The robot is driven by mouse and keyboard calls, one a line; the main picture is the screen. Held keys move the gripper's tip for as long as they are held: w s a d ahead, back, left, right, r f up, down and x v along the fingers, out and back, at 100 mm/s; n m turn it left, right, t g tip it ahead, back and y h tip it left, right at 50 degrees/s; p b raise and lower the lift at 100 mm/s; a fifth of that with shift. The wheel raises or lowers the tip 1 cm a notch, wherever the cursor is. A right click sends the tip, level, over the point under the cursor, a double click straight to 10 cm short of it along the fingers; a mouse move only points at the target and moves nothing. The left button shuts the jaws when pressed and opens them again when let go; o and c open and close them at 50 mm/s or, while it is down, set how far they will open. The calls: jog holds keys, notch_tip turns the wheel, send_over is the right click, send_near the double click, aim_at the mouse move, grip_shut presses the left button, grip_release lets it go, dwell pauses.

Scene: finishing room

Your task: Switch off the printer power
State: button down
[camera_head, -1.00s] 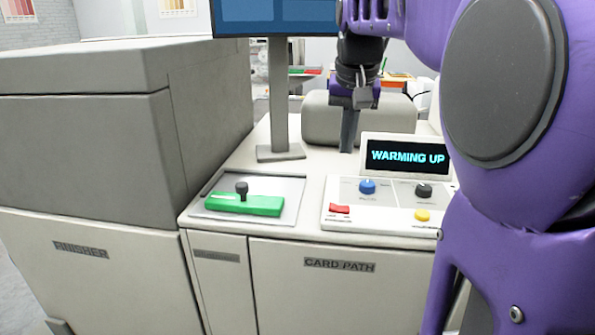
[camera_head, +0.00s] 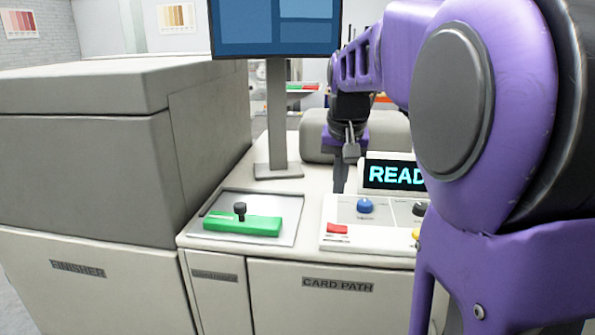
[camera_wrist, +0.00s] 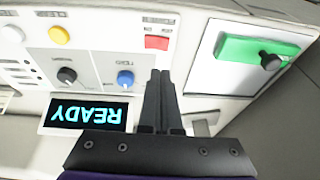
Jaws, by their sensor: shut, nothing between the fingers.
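The printer's control panel (camera_head: 350,238) carries a red rocker switch (camera_head: 337,229), a blue knob (camera_head: 365,206), a black knob and a yellow button. The red switch also shows in the wrist view (camera_wrist: 157,42), just beyond my fingertips. Its label is too small to read. The display (camera_head: 393,176) behind the panel reads READY; the wrist view (camera_wrist: 88,113) shows it upside down. My gripper (camera_head: 341,184) is shut and empty. Its fingers (camera_wrist: 160,74) appear over the panel's edge, beside the blue knob and apart from the red switch in the picture. My arm hides the panel's right side.
A green bar with a black knob (camera_head: 242,225) sits on a plate left of the panel. A monitor post (camera_head: 277,120) stands behind it. The tall grey finisher (camera_head: 85,160) is at the left. The front doors include one marked CARD PATH (camera_head: 330,305).

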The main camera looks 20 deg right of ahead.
aim_at(332, 224)
jog(key=x, duration=0.7)
jog(key=shift+s+a+f, duration=0.25)
jog(key=shift+a+f, duration=0.05)
jog(key=shift+f, duration=0.1)
jog(key=shift+f+b, duration=0.3)
jog(key=shift+f, duration=0.2)
